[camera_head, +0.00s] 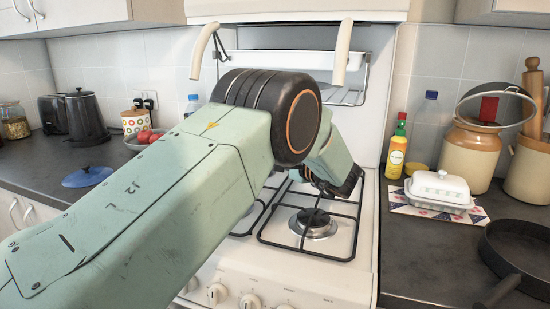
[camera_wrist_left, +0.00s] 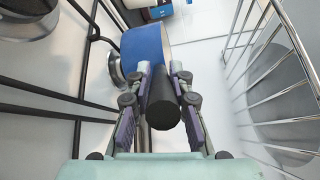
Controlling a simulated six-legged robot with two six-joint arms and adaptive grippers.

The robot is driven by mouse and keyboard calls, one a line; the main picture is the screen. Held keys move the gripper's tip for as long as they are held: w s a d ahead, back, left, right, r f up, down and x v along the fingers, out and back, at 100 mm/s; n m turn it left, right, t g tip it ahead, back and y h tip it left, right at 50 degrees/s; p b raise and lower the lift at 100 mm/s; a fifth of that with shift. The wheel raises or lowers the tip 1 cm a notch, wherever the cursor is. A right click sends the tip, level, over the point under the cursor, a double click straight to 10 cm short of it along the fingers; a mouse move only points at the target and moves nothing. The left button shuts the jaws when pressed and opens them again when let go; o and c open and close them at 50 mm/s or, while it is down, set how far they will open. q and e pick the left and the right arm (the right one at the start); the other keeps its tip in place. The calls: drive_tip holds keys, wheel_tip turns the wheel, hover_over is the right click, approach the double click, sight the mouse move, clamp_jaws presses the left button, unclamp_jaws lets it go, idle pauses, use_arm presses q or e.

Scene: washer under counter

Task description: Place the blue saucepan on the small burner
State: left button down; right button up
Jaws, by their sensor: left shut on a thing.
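In the left wrist view my left gripper (camera_wrist_left: 162,80) is shut on the black handle (camera_wrist_left: 163,103) of the blue saucepan (camera_wrist_left: 146,42). The pan's blue side shows just beyond the fingertips, beside a silver burner (camera_wrist_left: 116,68). I cannot tell if the pan rests on the stove. In the head view my left arm reaches over the white stove and hides the pan; only a dark part of the left gripper (camera_head: 345,186) shows. The front right burner (camera_head: 313,223) is bare under its black grate. I cannot tell which burner is the small one. My right gripper is not in view.
A wire rack (camera_head: 346,97) hangs at the back of the stove. A blue lid (camera_head: 87,176) lies on the left counter, near a black kettle (camera_head: 84,119). On the right counter are a butter dish (camera_head: 440,189), a yellow bottle (camera_head: 398,148), crocks and a dark frying pan (camera_head: 520,252).

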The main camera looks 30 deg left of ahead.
use_arm(q)
drive_tip(key=shift+w+d+r, duration=0.2)
drive_tip(key=shift+w+d, duration=0.1)
drive_tip(key=shift+d, duration=0.05)
drive_tip(key=c, duration=1.5)
unclamp_jaws()
drive_tip(key=shift+s+f, duration=0.1)
drive_tip(key=shift+f, duration=0.15)
drive_tip(key=shift+c, duration=0.2)
drive_tip(key=o, duration=0.3)
drive_tip(key=shift+s+a+r, duration=0.1)
drive_tip(key=shift+s, duration=0.1)
drive_tip(key=shift+o, duration=0.2)
drive_tip(key=shift+w, duration=0.1)
drive_tip(key=shift+w, duration=0.1)
drive_tip(key=shift+d, duration=0.35)
drive_tip(key=p+v, duration=0.2)
drive_tip(key=v, duration=0.9)
drive_tip(key=shift+s, duration=0.25)
